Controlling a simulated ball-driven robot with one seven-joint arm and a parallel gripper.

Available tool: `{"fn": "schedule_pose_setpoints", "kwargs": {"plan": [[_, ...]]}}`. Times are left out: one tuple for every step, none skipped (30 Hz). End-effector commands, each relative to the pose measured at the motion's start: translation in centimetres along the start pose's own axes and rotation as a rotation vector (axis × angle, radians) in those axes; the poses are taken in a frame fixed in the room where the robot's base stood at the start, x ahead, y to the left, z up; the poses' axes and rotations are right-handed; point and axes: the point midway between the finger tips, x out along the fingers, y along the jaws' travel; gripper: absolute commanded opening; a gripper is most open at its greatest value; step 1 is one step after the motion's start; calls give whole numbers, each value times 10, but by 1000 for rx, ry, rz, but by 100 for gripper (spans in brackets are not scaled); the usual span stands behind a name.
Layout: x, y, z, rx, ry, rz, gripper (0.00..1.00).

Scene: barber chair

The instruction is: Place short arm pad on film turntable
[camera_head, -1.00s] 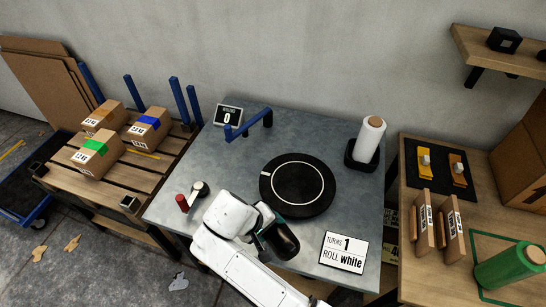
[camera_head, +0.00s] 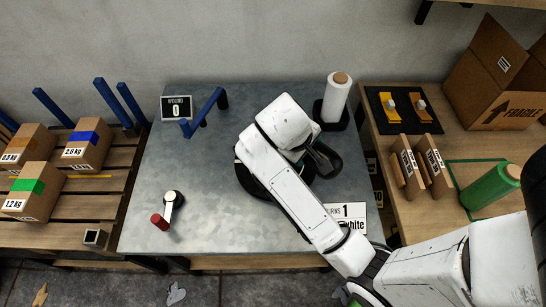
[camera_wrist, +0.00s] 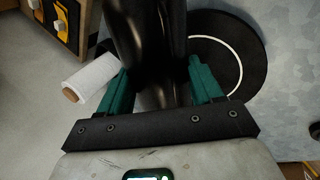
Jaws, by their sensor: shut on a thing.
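My gripper (camera_wrist: 160,72) has teal fingers shut on a dark, glossy pad (camera_wrist: 150,32), taken to be the short arm pad, which rises out of the top of the wrist view. In the head view, my gripper (camera_head: 324,160) hangs at the right side of the film turntable, and my arm covers much of both. The film turntable (camera_head: 247,184) is a flat black disc with a white ring; its left edge shows beside my arm. In the wrist view the turntable (camera_wrist: 253,50) lies behind and right of the pad. Contact between them cannot be told.
A white film roll (camera_head: 337,98) stands on a black holder behind my gripper. A blue bracket (camera_head: 207,112), a counter display (camera_head: 177,108) and a red-handled crank (camera_head: 166,210) occupy the bench's left. A sign (camera_head: 350,216) lies near my forearm.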

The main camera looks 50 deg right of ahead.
Motion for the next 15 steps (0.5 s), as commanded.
{"fn": "schedule_pose_setpoints", "kwargs": {"plan": [[9, -7, -12, 3, 3, -3, 23], [11, -9, -18, 2, 4, -4, 23], [8, -8, -26, 1, 0, -2, 23], [9, -9, -32, 0, -2, -2, 23], [12, -11, -38, 0, -1, -2, 23], [15, -14, -47, 0, -1, -2, 23], [17, -16, -53, 0, -1, -2, 23], [19, -18, -59, 0, -1, -3, 23], [25, -21, -66, -2, -3, -2, 23], [31, -24, -70, -2, -2, -1, 23], [36, -27, -74, -3, -3, -2, 23], [42, -31, -79, -2, -3, -1, 23], [46, -33, -84, -1, -2, -1, 23], [49, -36, -87, -2, -2, -1, 23], [54, -38, -92, -2, -1, 0, 23]]}}
